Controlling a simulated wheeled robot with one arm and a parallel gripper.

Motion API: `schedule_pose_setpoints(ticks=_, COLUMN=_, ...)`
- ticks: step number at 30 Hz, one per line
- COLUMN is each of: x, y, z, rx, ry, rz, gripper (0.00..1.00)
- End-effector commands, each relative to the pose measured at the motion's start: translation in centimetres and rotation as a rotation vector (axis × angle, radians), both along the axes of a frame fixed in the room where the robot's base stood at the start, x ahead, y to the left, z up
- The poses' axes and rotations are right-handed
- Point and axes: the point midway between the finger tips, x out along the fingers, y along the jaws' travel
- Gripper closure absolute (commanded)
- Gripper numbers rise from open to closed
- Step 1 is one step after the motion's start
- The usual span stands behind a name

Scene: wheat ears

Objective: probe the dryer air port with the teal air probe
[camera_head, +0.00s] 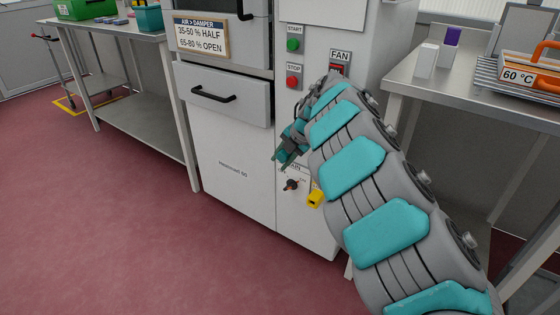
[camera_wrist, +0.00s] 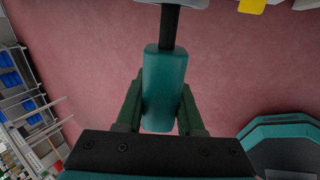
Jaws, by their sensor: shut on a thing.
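My gripper (camera_wrist: 160,108) is shut on the teal air probe (camera_wrist: 164,85), which has a thick teal handle and a thin black rod (camera_wrist: 169,28). The rod points away from the gripper and reaches a pale edge at the top of the wrist view; I cannot tell whether it touches. In the head view my gripper (camera_head: 284,158) is close to the lower front of the white dryer (camera_head: 235,165). A partly covered label, a dark round knob (camera_head: 291,185) and a yellow part (camera_head: 316,198) sit there. The air port itself cannot be made out, and my arm hides part of the panel.
The dryer's drawer (camera_head: 228,100) stands slightly out above left. START (camera_head: 293,44) and STOP (camera_head: 293,82) buttons are above. A sign (camera_head: 201,37) gives damper settings. Steel tables stand left (camera_head: 150,112) and right (camera_head: 420,82). The red floor (camera_head: 110,210) in front is clear.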

Motion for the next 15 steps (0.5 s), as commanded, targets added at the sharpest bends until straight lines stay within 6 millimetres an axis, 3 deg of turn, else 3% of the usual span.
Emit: schedule_pose_setpoints(ticks=15, x=1.2, y=-0.7, z=0.0, rx=0.000, ry=0.000, rz=0.002, gripper=1.00)
